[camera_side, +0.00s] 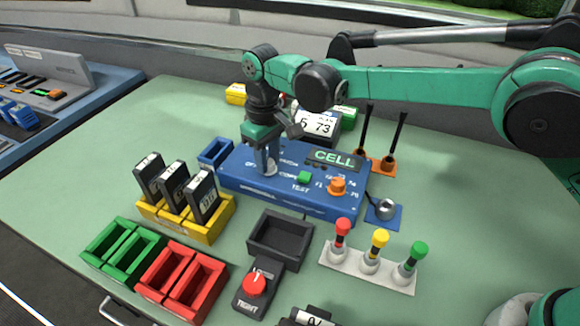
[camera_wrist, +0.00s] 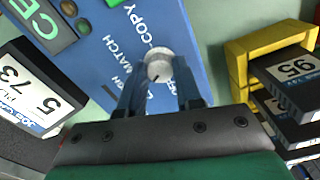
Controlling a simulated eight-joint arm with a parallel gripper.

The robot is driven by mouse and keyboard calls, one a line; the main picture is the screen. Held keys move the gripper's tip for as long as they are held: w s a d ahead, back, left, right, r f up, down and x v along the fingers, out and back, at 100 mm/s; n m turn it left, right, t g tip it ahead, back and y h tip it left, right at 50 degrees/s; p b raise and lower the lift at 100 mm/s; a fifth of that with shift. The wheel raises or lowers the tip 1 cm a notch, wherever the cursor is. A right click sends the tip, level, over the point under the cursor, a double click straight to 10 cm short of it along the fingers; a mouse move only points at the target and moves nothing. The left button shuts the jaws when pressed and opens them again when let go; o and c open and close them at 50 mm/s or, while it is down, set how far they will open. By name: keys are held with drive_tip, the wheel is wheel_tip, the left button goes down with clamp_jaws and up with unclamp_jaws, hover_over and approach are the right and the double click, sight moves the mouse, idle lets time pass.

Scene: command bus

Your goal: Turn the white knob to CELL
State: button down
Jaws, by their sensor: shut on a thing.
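The white knob (camera_wrist: 159,66) is on the blue panel (camera_side: 240,181), near its left end in the side view. My gripper (camera_side: 268,158) points down over it and hides most of it there. In the wrist view my gripper's fingers (camera_wrist: 160,90) are on either side of the knob, shut on it. A small dark mark shows on the knob. Words including COPY and MATCH are printed around it, partly hidden. The panel's dark display (camera_side: 334,158) reads CELL in green letters.
A green TEST button (camera_side: 304,177) and an orange knob (camera_side: 337,186) are on the same panel. A yellow rack (camera_side: 213,222) with black cartridges stands front left of it. Red, yellow and green-topped pegs (camera_side: 379,240) stand at front right. Bare green table lies at far left.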

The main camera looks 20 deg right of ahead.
drive_tip(key=c, duration=0.6)
unclamp_jaws()
drive_tip(key=shift+r, duration=0.1)
drive_tip(key=shift+r, duration=2.75)
